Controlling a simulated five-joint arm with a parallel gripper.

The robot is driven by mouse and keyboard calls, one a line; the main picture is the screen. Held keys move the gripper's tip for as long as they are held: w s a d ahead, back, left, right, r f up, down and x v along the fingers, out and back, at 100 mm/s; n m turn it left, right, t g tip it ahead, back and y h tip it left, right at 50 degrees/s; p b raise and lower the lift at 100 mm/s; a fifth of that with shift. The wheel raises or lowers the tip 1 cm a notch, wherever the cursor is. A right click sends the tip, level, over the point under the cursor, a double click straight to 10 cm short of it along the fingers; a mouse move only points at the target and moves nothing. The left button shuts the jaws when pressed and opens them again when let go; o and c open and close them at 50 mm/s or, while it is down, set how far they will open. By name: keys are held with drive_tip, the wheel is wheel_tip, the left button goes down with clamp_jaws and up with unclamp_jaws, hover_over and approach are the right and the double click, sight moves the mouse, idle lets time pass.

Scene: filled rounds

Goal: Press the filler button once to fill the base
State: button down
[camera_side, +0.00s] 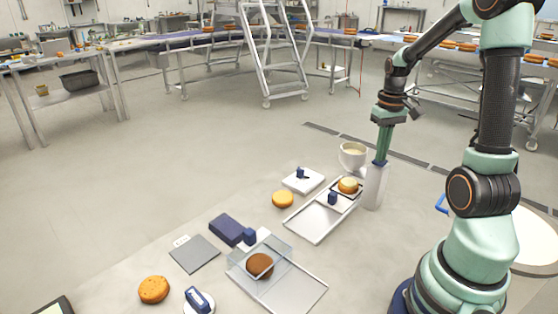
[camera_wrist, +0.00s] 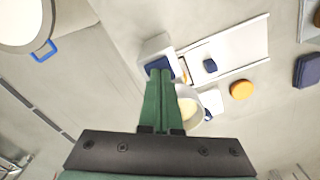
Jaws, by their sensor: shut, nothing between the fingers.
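The filler is a white upright post (camera_side: 374,188) with a dark blue button (camera_side: 380,162) on its top. In the wrist view the button (camera_wrist: 158,64) shows on the white housing (camera_wrist: 155,44). My gripper (camera_side: 381,158) points down with its green fingers shut and empty. Its fingertips (camera_wrist: 160,73) are at the button; whether they press it or only hover close, I cannot tell. A pale round base (camera_side: 348,184) sits at the far end of a metal tray (camera_side: 308,226), beside the post. In the wrist view the base is mostly hidden.
A white bowl with cream filling (camera_side: 353,150) stands behind the post. A small blue block (camera_side: 332,198) is on the tray. A loose orange round (camera_side: 283,199) lies left of it. A clear cover over a brown round (camera_side: 260,265) stands nearer the front.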

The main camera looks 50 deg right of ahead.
drive_tip(key=shift+r, duration=1.5)
wheel_tip(320, 180, up, 6)
idle(0.5)
drive_tip(key=w+a+r+n+t, duration=0.1)
drive_tip(key=a+n+t, duration=0.4)
drive_tip(key=a, duration=2)
drive_tip(key=shift+w+a+n+t, duration=0.25)
drive_tip(key=shift+w+n+t, duration=0.05)
drive_tip(key=shift+w+n, duration=0.2)
